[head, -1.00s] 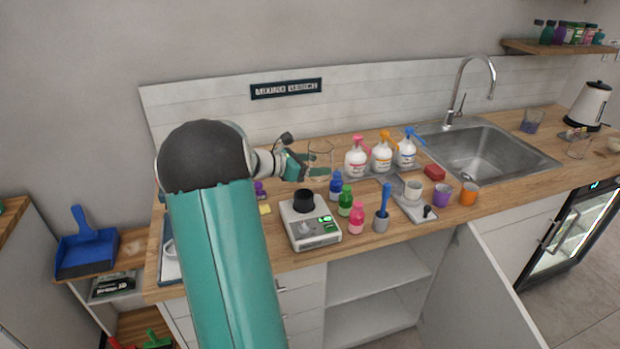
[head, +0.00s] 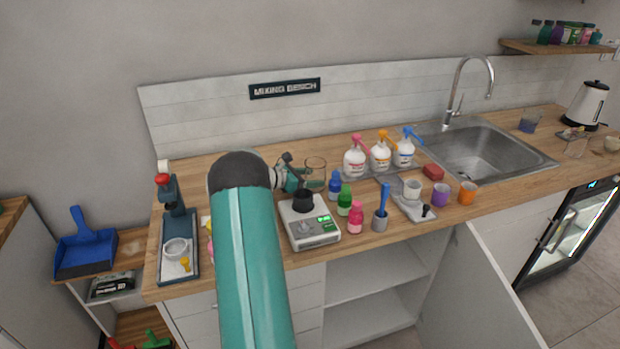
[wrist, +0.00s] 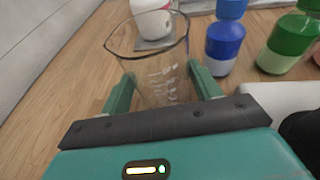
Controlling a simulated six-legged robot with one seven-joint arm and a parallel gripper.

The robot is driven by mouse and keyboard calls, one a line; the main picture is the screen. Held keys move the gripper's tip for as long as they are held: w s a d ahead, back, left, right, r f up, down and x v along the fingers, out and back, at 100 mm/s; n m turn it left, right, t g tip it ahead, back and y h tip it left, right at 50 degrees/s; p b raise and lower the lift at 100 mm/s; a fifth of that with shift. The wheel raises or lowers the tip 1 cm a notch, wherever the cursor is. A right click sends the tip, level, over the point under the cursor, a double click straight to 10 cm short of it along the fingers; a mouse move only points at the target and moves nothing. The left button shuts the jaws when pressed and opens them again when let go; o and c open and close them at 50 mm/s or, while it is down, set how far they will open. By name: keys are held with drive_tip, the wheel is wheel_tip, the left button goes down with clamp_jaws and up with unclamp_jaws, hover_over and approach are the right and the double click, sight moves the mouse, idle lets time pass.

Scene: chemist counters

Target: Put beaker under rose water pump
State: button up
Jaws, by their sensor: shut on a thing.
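A clear glass beaker (head: 316,169) with white markings is held upright in my gripper (head: 298,181), low over the counter behind the scale. In the wrist view the beaker (wrist: 158,72) sits between my two green fingers (wrist: 165,92), which are shut on its sides. A white bottle with a pink pump (head: 355,160) stands just right of the beaker, apart from it in the head view; its label is too small to read. A white bottle (wrist: 152,18) shows beyond the beaker in the wrist view.
Orange-pump (head: 381,155) and blue-pump (head: 404,151) bottles stand right of the pink one. Blue (head: 335,186), green (head: 344,202) and pink (head: 356,218) small bottles stand in front, beside a scale (head: 313,229). The wooden counter behind the beaker is clear.

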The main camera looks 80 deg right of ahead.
drive_tip(key=shift+f, duration=0.1)
drive_tip(key=o, duration=1)
drive_tip(key=shift+o, duration=0.2)
